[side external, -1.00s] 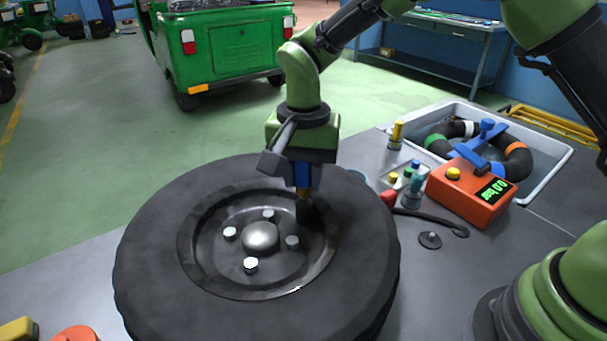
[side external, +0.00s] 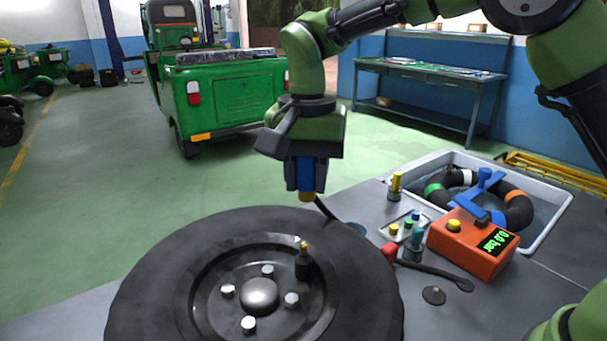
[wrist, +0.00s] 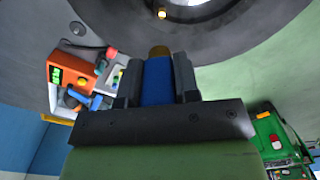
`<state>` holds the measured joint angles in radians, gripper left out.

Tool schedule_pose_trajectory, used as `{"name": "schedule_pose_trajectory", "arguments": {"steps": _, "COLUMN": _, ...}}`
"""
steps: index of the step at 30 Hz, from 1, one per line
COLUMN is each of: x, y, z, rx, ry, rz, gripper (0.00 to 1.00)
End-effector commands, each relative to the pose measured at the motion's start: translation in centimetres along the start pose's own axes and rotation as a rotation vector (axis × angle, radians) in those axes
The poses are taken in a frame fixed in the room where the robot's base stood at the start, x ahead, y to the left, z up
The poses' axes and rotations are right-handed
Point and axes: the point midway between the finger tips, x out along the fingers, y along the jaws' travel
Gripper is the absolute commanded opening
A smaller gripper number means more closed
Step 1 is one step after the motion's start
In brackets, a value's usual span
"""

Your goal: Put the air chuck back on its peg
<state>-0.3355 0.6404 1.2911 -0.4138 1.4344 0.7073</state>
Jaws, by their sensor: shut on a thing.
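My gripper (side external: 305,186) is shut on the blue air chuck (side external: 304,174), which points down with its brass tip (side external: 306,197) below the jaws. In the wrist view the blue chuck (wrist: 157,82) sits between both fingers. It hangs in the air above the far side of the tyre, apart from the valve stem (side external: 303,266), which stands upright on the wheel with a brass top. A thin dark hose (side external: 324,209) shows below the chuck, running down behind the tyre. I cannot pick out the chuck's peg with certainty.
The large tyre (side external: 150,285) fills the front of the bench. To its right are a yellow-topped cylinder (side external: 396,187), a small tray of caps (side external: 398,238), a red-ended lever (side external: 432,271), a black disc (side external: 433,295), an orange gauge box (side external: 468,243) and a white basin (side external: 553,222).

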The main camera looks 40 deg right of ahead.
Motion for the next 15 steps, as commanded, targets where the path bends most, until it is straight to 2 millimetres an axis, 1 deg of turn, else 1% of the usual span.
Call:
{"name": "schedule_pose_trajectory", "arguments": {"steps": 2, "x": 0.9, "y": 1.1, "z": -1.0, "rx": 0.001, "ry": 0.000, "rz": 0.008, "gripper": 0.03}}
{"name": "schedule_pose_trajectory", "arguments": {"steps": 5, "x": 3.0, "y": 3.3, "z": -2.9, "rx": -0.006, "ry": -0.001, "rz": 0.018, "gripper": 0.03}}
{"name": "schedule_pose_trajectory", "arguments": {"steps": 8, "x": 5.5, "y": 6.7, "z": -4.7, "rx": -0.013, "ry": -0.004, "rz": 0.023, "gripper": 0.03}}
{"name": "schedule_pose_trajectory", "arguments": {"steps": 10, "x": 7.2, "y": 9.3, "z": -5.6, "rx": -0.015, "ry": -0.007, "rz": 0.022, "gripper": 0.03}}
{"name": "schedule_pose_trajectory", "arguments": {"steps": 12, "x": 8.7, "y": 12.1, "z": -6.1, "rx": -0.015, "ry": -0.010, "rz": 0.020, "gripper": 0.03}}
{"name": "schedule_pose_trajectory", "arguments": {"steps": 15, "x": 10.6, "y": 15.7, "z": -6.1, "rx": -0.011, "ry": -0.012, "rz": 0.015, "gripper": 0.03}}
